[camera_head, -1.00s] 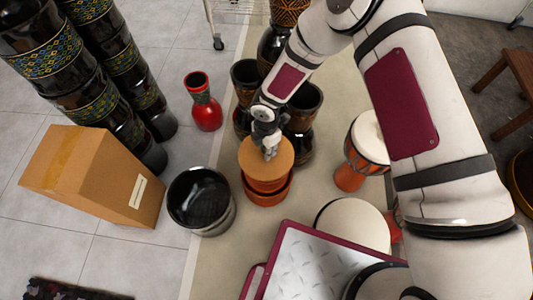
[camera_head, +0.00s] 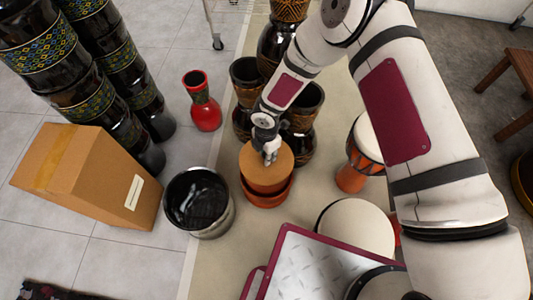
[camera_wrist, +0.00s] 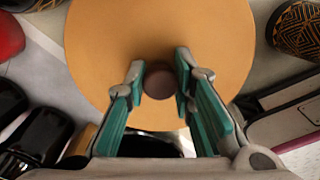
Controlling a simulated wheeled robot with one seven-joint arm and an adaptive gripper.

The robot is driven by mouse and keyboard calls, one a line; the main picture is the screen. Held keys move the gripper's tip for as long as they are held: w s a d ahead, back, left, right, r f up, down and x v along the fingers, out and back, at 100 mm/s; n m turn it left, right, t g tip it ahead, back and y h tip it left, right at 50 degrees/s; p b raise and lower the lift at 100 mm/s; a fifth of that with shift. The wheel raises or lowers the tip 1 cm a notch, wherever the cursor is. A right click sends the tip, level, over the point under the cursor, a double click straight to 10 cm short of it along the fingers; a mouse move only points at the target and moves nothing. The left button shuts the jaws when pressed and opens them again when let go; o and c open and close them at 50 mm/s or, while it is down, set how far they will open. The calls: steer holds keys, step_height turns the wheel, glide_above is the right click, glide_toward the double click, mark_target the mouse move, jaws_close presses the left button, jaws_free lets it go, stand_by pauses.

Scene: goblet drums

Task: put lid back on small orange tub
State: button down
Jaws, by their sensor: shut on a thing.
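The round tan lid (camera_head: 263,163) is over the small orange tub (camera_head: 266,189) in the head view. The lid looks nearly level and hides the tub's opening; I cannot tell whether it is fully seated. In the wrist view the lid (camera_wrist: 105,45) fills the middle, with a dark round knob (camera_wrist: 158,84) at its centre. My gripper (camera_wrist: 160,82) is shut on this knob, one fingertip on each side. In the head view my gripper (camera_head: 269,155) is over the lid's top.
A wider orange rim (camera_head: 266,202) shows below the tub. A dark bowl (camera_head: 199,203) stands to the left, a red vase (camera_head: 205,112) at the back left. Dark goblet drums (camera_head: 304,140) stand close behind; an orange drum (camera_head: 355,170) is at right.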

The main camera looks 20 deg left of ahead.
steer(key=c, duration=1.4)
jaws_free()
steer(key=shift+o, duration=0.2)
step_height(320, 180, up, 13)
steer(key=p, duration=0.5)
steer(key=shift+p, duration=0.35)
